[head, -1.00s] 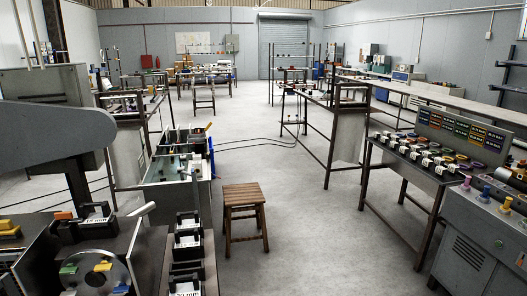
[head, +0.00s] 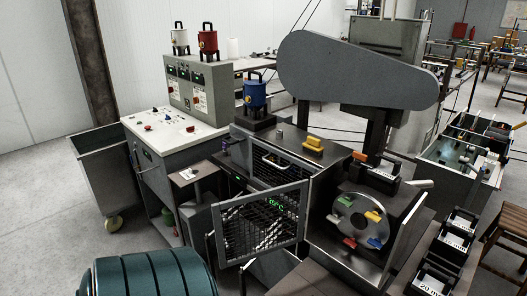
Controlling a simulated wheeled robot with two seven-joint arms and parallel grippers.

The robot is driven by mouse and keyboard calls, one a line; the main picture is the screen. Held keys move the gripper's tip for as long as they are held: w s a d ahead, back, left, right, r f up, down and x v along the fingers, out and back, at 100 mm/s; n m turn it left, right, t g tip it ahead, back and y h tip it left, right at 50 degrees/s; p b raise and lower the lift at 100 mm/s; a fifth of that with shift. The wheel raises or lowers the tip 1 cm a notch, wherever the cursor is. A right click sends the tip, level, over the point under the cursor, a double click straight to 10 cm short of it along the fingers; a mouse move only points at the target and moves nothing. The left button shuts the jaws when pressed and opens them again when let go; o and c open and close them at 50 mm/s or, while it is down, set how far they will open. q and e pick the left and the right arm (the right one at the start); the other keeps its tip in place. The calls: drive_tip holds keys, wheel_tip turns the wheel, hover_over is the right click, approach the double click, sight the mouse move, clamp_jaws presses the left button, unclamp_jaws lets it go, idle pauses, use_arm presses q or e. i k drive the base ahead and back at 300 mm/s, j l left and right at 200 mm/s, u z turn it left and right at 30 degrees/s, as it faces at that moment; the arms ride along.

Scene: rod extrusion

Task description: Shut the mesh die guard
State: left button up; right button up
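The mesh die guard (head: 262,222) is a dark-framed wire mesh panel on the front of the extruder box, left of the die disc (head: 347,214). It stands swung out at an angle from the box, so it is open. Its right edge meets the box near the disc, and its left edge hangs free. Green lit digits show through the mesh. The disc is round grey metal with several coloured tabs. Neither of my grippers is in view.
A dark teal ribbed drum (head: 150,274) stands in the near left foreground. A grey wheeled bin (head: 105,172) and a control console (head: 160,133) stand at left. A large grey belt cover (head: 355,72) rises behind. Black holders (head: 446,250) line the right. Floor is open at far left.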

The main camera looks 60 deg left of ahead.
sight(220, 220)
drive_tip(key=j, duration=0.45)
drive_tip(key=k+j+z, duration=0.15)
drive_tip(key=j, duration=0.8)
drive_tip(key=j+z, duration=0.1)
drive_tip(key=j, duration=0.35)
drive_tip(key=k+j+z, duration=0.1)
drive_tip(key=j, duration=0.35)
drive_tip(key=k+j, duration=0.15)
drive_tip(key=j, duration=0.3)
drive_tip(key=k+j+z, duration=0.15)
drive_tip(key=j, duration=0.75)
